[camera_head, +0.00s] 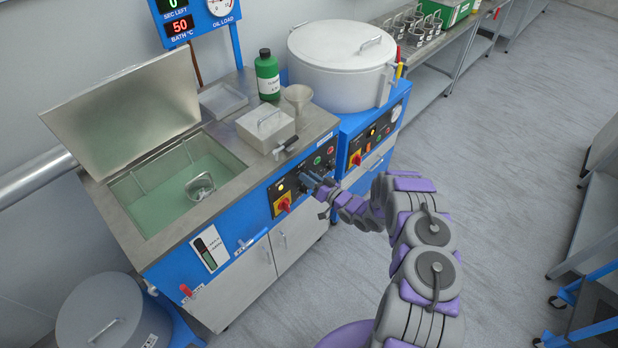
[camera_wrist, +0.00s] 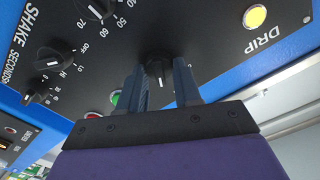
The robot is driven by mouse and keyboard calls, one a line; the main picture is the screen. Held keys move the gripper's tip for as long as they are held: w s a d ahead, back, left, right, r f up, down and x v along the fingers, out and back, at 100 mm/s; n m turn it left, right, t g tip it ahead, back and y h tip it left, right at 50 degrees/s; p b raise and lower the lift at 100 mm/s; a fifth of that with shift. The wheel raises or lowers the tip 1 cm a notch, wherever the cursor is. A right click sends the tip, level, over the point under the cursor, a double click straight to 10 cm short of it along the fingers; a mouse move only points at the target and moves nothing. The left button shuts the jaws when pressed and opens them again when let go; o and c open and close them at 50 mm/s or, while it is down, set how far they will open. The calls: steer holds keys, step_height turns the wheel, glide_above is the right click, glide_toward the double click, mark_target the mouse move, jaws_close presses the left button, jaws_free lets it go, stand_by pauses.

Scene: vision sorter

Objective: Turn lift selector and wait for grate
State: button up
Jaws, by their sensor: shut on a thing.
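My gripper (camera_head: 312,182) is at the black control panel on the front of the blue bath machine. In the wrist view its two fingers (camera_wrist: 160,82) are shut on a black rotary knob (camera_wrist: 157,68), one finger on each side. The knob's own label is hidden, so I cannot read that it is the lift selector. A yellow lamp marked DRIP (camera_wrist: 255,17) is lit to its right. The open bath (camera_head: 150,205) holds green liquid, with a metal part (camera_head: 200,185) standing in it. Thin wire rails show there; the grate itself is hard to make out.
The raised lid (camera_head: 125,110) stands behind the bath. A display (camera_head: 178,25) reads 0 sec left and 50 °C. A green bottle (camera_head: 267,75), a metal box (camera_head: 266,127) and a round lidded vessel (camera_head: 340,65) are nearby.

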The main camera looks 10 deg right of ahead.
steer(key=shift+f+m, duration=0.2)
steer(key=shift+m, duration=0.5)
steer(key=o, duration=0.8)
steer(key=shift+d, duration=0.1)
steer(key=shift+c, duration=0.2)
steer(key=shift+o, duration=1.2)
steer(key=shift+r, duration=0.1)
steer(key=shift+d, duration=0.1)
steer(key=p+v, duration=0.2)
steer(key=v, duration=1.5)
steer(key=shift+s+d, duration=0.1)
